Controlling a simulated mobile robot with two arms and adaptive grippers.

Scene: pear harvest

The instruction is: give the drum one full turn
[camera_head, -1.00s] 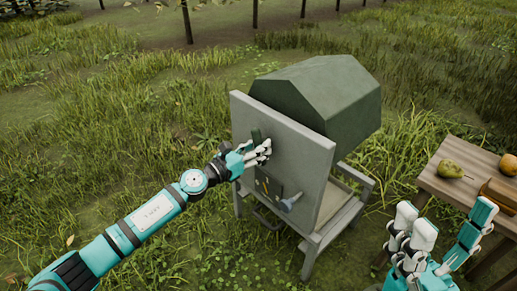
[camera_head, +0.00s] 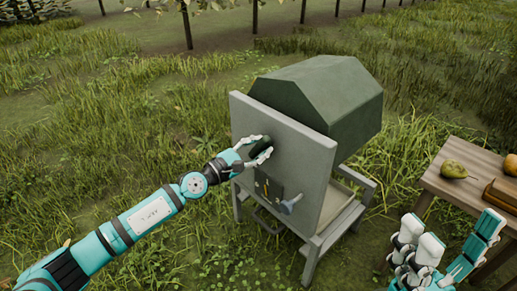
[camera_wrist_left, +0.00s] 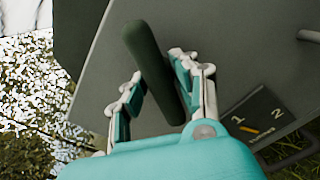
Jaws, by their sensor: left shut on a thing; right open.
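The dark green faceted drum (camera_head: 320,95) sits behind an upright grey panel (camera_head: 310,150) on a grey stand. A dark green handle (camera_head: 260,146) sticks out from the panel's front face. My left gripper (camera_head: 262,151) is shut on this handle. In the left wrist view the handle (camera_wrist_left: 150,65) lies slanted between the two fingers of my left gripper (camera_wrist_left: 158,88), its upper end projecting past them. My right gripper (camera_head: 450,240) is open and empty at the lower right, in front of the table.
A dark plate marked 1 and 2 (camera_wrist_left: 262,118) is on the panel below the handle. A blue-grey knob (camera_head: 290,204) sits beside it. A wooden table (camera_head: 445,185) at the right holds a pear (camera_head: 453,169) and a brown wooden item (camera_head: 503,192). Grass surrounds the stand.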

